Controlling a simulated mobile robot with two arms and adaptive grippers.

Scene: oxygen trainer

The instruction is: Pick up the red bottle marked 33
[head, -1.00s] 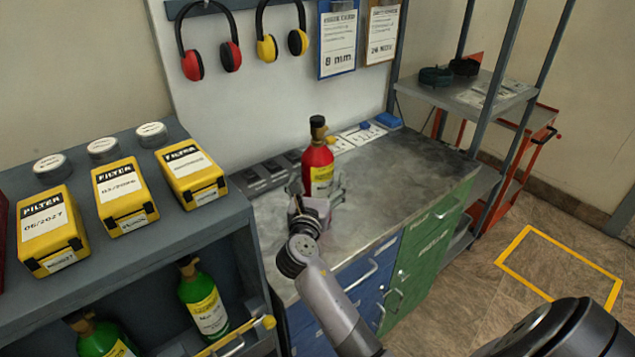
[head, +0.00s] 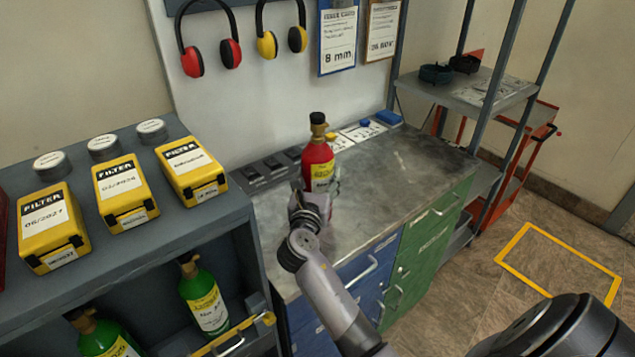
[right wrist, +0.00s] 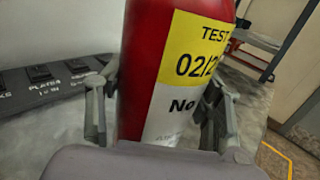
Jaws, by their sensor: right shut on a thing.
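The red bottle (head: 318,160) with a dark cap and a yellow and white label stands upright at the workbench. My right gripper (head: 317,189) is shut on its lower body, with the fingers on either side. In the right wrist view the red bottle (right wrist: 143,60) fills the middle between the fingers of my right gripper (right wrist: 158,108). Its label reads "TEST 02/2" and "No", and the number after that is cut off. The bottle's base is hidden, so I cannot tell whether it touches the bench. My left gripper is not in view.
The grey workbench top (head: 400,165) is clear to the right of the bottle. A dark labelled strip (head: 265,172) lies along the wall behind. A shelf (head: 150,245) with yellow filter boxes (head: 120,192) and green bottles (head: 203,297) stands on the left.

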